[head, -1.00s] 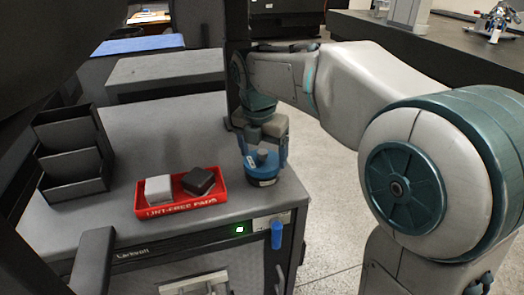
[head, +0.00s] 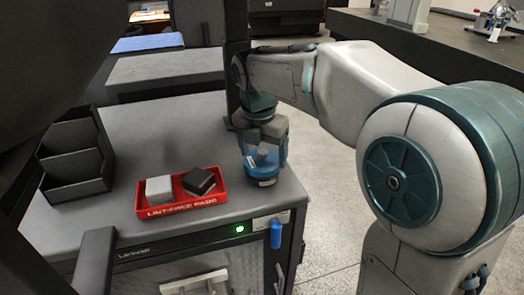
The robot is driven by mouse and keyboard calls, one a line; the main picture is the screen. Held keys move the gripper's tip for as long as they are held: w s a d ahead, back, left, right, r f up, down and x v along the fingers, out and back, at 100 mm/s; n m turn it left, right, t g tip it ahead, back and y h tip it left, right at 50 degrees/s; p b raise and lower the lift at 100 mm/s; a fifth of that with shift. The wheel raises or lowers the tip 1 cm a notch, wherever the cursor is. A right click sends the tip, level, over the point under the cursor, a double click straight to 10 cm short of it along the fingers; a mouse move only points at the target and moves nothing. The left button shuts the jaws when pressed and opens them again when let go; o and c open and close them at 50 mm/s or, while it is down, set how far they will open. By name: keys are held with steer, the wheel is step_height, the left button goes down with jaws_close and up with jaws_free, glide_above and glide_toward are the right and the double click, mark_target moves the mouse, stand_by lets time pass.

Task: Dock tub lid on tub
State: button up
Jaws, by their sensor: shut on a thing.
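My gripper (head: 264,150) points down from above and is shut on the lid. From this angle the lid looks level and touching the tub's rim, but I cannot tell whether it is fully seated. The fingertips are partly hidden against the lid.
A red tray marked lint-free pads (head: 180,208) holds a light block (head: 159,189) and a dark block (head: 199,181), left of the tub. A black stepped organiser (head: 75,160) stands at the far left. A dark upright post (head: 237,60) rises behind my gripper. The cabinet's right edge is close.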

steer(key=shift+p, duration=0.4)
steer(key=shift+f+b, duration=0.3)
steer(key=shift+f, duration=0.35)
stand_by(0.4)
steer(key=o, duration=0.7)
